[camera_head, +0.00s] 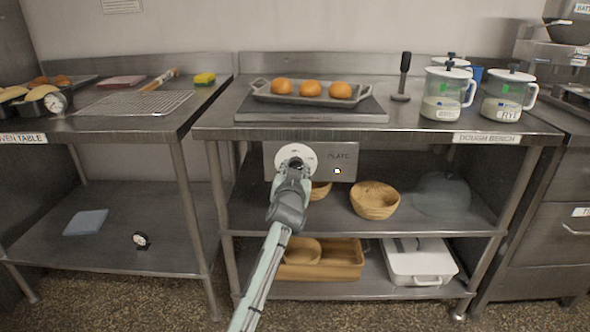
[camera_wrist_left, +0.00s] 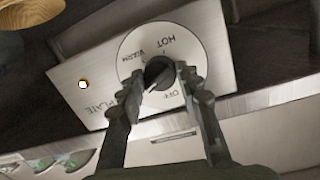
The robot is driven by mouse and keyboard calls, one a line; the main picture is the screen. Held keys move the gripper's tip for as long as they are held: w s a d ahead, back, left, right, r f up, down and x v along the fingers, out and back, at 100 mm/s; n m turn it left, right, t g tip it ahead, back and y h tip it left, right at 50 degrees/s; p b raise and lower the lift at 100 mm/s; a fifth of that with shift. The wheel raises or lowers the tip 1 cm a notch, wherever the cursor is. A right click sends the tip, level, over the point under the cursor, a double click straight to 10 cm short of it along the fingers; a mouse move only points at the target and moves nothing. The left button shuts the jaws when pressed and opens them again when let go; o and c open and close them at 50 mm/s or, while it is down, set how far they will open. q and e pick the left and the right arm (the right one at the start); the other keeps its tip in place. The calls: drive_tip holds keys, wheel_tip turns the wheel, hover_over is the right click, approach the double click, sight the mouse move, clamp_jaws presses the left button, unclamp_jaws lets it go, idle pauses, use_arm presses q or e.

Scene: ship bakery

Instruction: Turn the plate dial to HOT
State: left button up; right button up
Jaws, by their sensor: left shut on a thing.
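The plate dial (camera_wrist_left: 159,73) is a black knob on a round white face marked OFF, WARM and HOT. The face (camera_wrist_left: 136,46) sits on a metal panel labelled PLATE (camera_wrist_left: 75,71), which hangs below the dough bench front in the head view (camera_head: 345,160). My left gripper (camera_wrist_left: 160,76) is shut on the knob, one finger on each side. In the head view my left gripper (camera_head: 296,166) covers the knob and part of the face. A pale line shows on the knob's lower left in the wrist view; its exact setting is hard to tell. My right gripper is out of view.
A small lit white spot (camera_head: 337,171) is on the panel. Above, a tray of buns (camera_head: 268,94) stands on a dark plate (camera_head: 310,117). Jars (camera_head: 447,92) stand to its right. Below are a wooden bowl (camera_head: 375,200) and the bench shelf (camera_head: 330,218).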

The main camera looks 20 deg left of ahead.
use_arm(q)
drive_tip(key=m, duration=0.3)
drive_tip(key=shift+r, duration=0.15)
drive_tip(key=m+y, duration=0.1)
drive_tip(key=m, duration=0.3)
drive_tip(key=m+y, duration=0.1)
drive_tip(key=m, duration=0.2)
drive_tip(key=shift+w+d, duration=0.1)
drive_tip(key=m, duration=0.3)
drive_tip(key=m+y, duration=0.1)
drive_tip(key=m, duration=0.5)
drive_tip(key=shift+m, duration=0.4)
drive_tip(key=m+t, duration=0.1)
drive_tip(key=m, duration=0.6)
